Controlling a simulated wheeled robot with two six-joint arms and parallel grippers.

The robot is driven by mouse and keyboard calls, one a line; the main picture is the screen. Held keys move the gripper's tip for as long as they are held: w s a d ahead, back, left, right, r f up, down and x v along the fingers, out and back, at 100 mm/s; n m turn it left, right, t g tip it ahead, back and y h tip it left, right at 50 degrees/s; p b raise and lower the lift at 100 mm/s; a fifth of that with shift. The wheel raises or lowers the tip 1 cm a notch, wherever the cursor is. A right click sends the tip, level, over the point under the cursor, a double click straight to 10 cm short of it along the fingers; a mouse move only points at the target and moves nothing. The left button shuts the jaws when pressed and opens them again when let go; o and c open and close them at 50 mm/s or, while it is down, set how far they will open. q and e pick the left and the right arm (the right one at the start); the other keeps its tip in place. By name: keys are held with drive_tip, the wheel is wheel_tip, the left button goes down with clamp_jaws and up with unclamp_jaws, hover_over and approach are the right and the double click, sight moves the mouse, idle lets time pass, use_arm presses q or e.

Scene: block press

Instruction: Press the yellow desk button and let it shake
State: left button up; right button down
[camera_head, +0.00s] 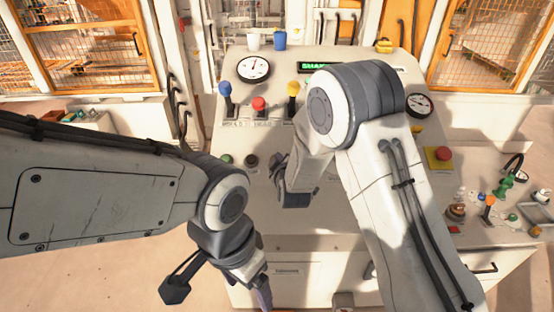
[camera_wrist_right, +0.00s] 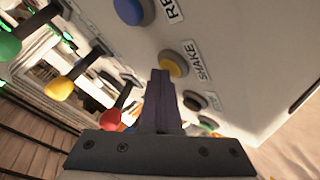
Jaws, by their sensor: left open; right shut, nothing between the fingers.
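The yellow button (camera_wrist_right: 173,66) sits on the sloping panel beside a label reading SHAKE, in the right wrist view. My right gripper (camera_wrist_right: 160,74) is shut and empty. Its fingertips overlap the lower left edge of the yellow button in that view; I cannot tell whether they touch it. In the head view my right arm hides the yellow button and most of its own gripper. My left gripper (camera_head: 260,282) is low at the front of the desk, away from the buttons, and its fingertips are hard to make out. A green display (camera_head: 318,66) shows letters starting SHA, partly hidden.
A blue button (camera_wrist_right: 130,10), a black button (camera_wrist_right: 190,102) and a green button (camera_wrist_right: 208,123) lie near the yellow one. Blue, red and yellow-knobbed levers (camera_head: 259,104) stand behind. A red button on a yellow base (camera_head: 440,158) is at right.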

drive_tip(key=shift+s+r+p, duration=0.4)
drive_tip(key=shift+r+p, duration=0.05)
drive_tip(key=shift+r, duration=0.3)
drive_tip(key=shift+r, duration=0.1)
drive_tip(key=r+p, duration=0.1)
drive_tip(key=s+r+p, duration=0.1)
drive_tip(key=r, duration=0.1)
drive_tip(key=s+r+p, duration=0.1)
drive_tip(key=shift+r, duration=0.2)
